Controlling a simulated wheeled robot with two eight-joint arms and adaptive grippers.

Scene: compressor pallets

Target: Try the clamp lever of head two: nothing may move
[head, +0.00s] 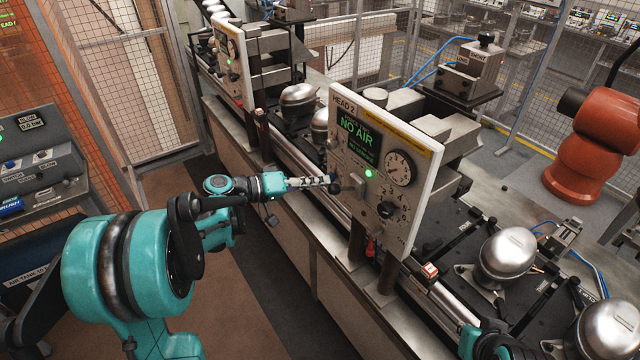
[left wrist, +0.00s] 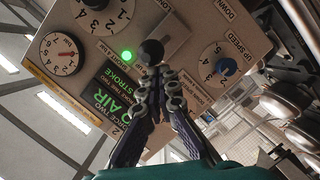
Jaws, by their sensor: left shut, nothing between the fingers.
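The head two panel (head: 395,130) is a pale board reading "HEAD 2", with a green "NO AIR" display (head: 358,137). It also fills the upper left of the left wrist view (left wrist: 75,25). The clamp lever's black ball knob (left wrist: 151,52) stands out from a grey plate on the panel, beside a lit green lamp (left wrist: 127,55). My left gripper (head: 331,180) is shut and empty, its fingertips at the knob in the left wrist view (left wrist: 160,75). Whether they touch it, I cannot tell. My right gripper is not in view.
A round gauge (head: 399,168) and a black dial (head: 386,210) are on the same panel. A second panel (head: 230,55) stands further back. Silver compressors (head: 510,255) sit along the line. An orange robot (head: 585,150) is at right. The floor on the left is clear.

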